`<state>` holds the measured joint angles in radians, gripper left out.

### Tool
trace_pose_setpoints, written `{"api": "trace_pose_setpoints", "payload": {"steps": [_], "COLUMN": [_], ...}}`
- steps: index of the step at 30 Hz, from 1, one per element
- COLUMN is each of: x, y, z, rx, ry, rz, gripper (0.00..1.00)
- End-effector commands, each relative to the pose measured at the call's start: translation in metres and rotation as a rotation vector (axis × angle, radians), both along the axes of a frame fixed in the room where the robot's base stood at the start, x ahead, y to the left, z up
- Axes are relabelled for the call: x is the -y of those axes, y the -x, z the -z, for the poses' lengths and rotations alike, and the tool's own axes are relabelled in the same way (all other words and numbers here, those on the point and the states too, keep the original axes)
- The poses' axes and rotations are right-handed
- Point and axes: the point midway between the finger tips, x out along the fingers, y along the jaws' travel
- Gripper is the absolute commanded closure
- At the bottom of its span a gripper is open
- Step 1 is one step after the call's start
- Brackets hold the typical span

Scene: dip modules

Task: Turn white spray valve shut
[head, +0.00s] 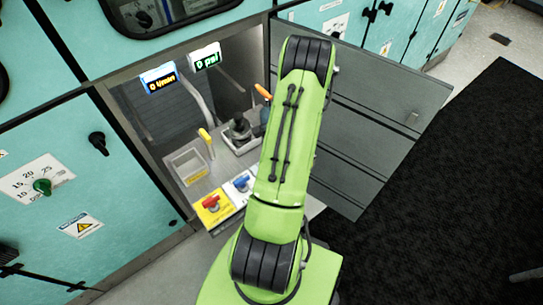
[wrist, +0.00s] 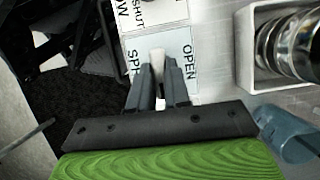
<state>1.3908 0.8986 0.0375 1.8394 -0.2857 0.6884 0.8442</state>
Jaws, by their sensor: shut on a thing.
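The white spray valve (wrist: 157,62) shows in the wrist view as a narrow pale handle between my fingers. It stands over a light label plate (wrist: 183,47) with "OPEN" on the right and partly covered lettering starting "SP" on the left. My gripper (wrist: 160,76) is shut on the valve handle, one dark finger on each side. The handle's lower part and base are hidden by the fingers, so its exact turn is hard to tell. In the head view my green arm covers both the white valve and my gripper.
A red valve on a yellow plate (head: 224,214) and a blue valve (head: 241,183) stand left of my arm. A grey bin (head: 187,165), a yellow handle (head: 205,137) and two displays (head: 158,78) lie behind. An open grey door (head: 365,130) stands right. A metal cylinder (wrist: 290,45) is near my gripper.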

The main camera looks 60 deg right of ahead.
Motion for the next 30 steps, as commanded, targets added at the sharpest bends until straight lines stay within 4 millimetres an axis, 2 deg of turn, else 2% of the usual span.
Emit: {"api": "trace_pose_setpoints", "payload": {"steps": [6, 7, 12, 20, 22, 26, 30], "x": [-0.004, -0.004, -0.003, -0.001, 0.002, 0.012, 0.026], "y": [0.002, 0.002, 0.002, 0.001, 0.002, 0.007, 0.014], "z": [0.004, 0.004, 0.004, 0.001, -0.005, -0.033, -0.071], "rx": [-0.007, -0.007, -0.006, -0.004, -0.003, -0.003, -0.003], "ry": [-0.013, -0.013, -0.011, -0.005, -0.003, 0.001, -0.001], "rz": [0.004, 0.004, 0.003, 0.001, 0.002, 0.003, 0.002], "gripper": [1.00, 0.81, 0.57, 0.57, 0.57, 0.57, 0.57]}}
